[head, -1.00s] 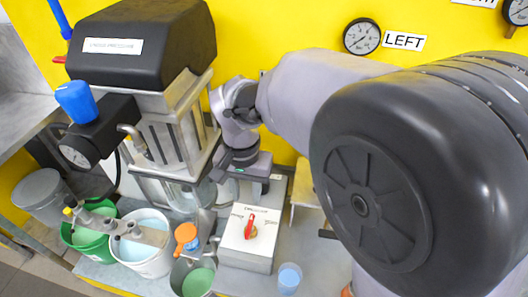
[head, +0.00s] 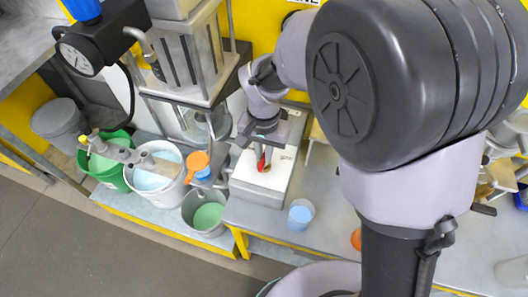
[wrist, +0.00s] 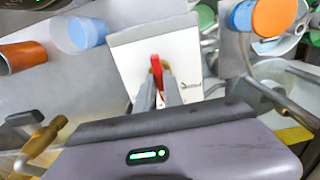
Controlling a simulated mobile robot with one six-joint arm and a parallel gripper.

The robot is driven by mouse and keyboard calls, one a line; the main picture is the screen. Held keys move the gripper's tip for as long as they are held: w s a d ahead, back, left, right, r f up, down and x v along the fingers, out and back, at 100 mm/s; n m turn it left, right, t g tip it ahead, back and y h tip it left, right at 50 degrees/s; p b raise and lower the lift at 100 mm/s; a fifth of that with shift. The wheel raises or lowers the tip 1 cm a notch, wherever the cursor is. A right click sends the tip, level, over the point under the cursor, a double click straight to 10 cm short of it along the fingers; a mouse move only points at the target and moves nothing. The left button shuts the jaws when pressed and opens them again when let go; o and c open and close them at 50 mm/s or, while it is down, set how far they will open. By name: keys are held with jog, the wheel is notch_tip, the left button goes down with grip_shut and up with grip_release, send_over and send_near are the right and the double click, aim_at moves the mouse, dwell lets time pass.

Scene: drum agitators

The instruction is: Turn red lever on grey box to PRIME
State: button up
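The grey box (head: 258,191) with a white top stands on the bench in the head view. Its red lever (head: 262,163) is partly hidden by my gripper (head: 263,151), which points down over it. In the wrist view the red lever (wrist: 156,68) stands between the two fingers of my gripper (wrist: 159,76). The fingers are close on either side of it; whether they press on it is unclear. The box top (wrist: 135,58) carries small dark markings, too small and covered to read.
A cup of blue liquid (head: 300,215) stands right of the box. A metal pot with green liquid (head: 208,212), an orange-and-blue object (head: 198,163), a white bucket (head: 155,168) and a green bucket (head: 102,165) are to its left. A machine frame (head: 190,55) rises behind them.

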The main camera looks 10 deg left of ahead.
grip_shut()
jog(key=n+p, duration=0.2)
jog(key=n, duration=0.2)
jog(key=shift+r+p, duration=0.1)
jog(key=shift+p, duration=0.2)
jog(key=shift+n+p, duration=1)
jog(key=shift+n, duration=1.5)
jog(key=o, duration=0.7)
grip_release()
jog(key=shift+c, duration=0.2)
